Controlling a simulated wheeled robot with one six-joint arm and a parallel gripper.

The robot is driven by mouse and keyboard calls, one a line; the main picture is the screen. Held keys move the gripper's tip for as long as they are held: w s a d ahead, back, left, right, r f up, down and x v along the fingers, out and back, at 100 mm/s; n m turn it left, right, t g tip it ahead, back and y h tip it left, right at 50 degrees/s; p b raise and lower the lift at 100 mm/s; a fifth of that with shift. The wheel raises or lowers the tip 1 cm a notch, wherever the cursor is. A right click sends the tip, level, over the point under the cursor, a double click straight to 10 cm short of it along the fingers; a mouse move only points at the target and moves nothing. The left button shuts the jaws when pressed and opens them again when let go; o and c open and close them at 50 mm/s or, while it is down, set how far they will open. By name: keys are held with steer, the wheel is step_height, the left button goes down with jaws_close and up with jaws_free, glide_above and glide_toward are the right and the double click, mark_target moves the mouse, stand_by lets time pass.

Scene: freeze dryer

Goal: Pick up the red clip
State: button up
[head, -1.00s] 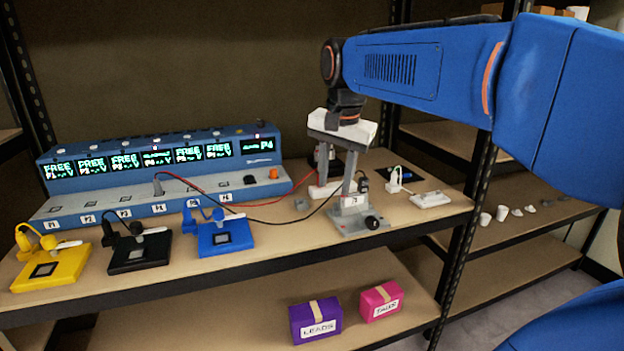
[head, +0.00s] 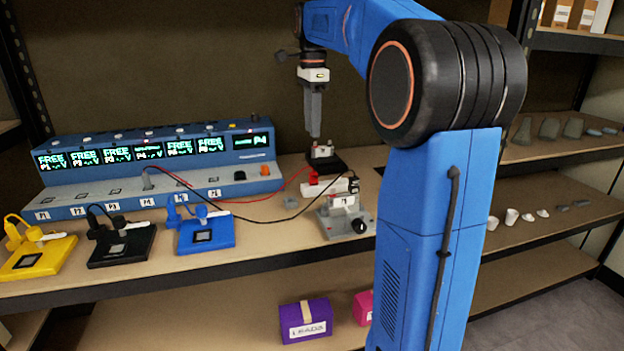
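The black lead ends in a black clip (head: 353,186) at that stand.
A blue charger-like unit (head: 150,172) with several lit displays stands at the back left. Yellow (head: 38,258), black (head: 122,245) and blue (head: 207,232) small devices line the front edge. My arm hides the shelf's right part. Purple (head: 305,320) and pink (head: 363,307) boxes sit below.

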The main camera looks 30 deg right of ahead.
glide_above(313, 173)
steer(key=f, duration=0.9)
steer(key=shift+w+d+f, duration=0.1)
steer(key=shift+w+f, duration=0.2)
steer(key=shift+f, duration=0.1)
steer(key=shift+s+f, duration=0.15)
steer(key=shift+f, duration=1.2)
steer(key=shift+s+f, duration=0.1)
steer(key=shift+f, duration=1.2)
jaws_close()
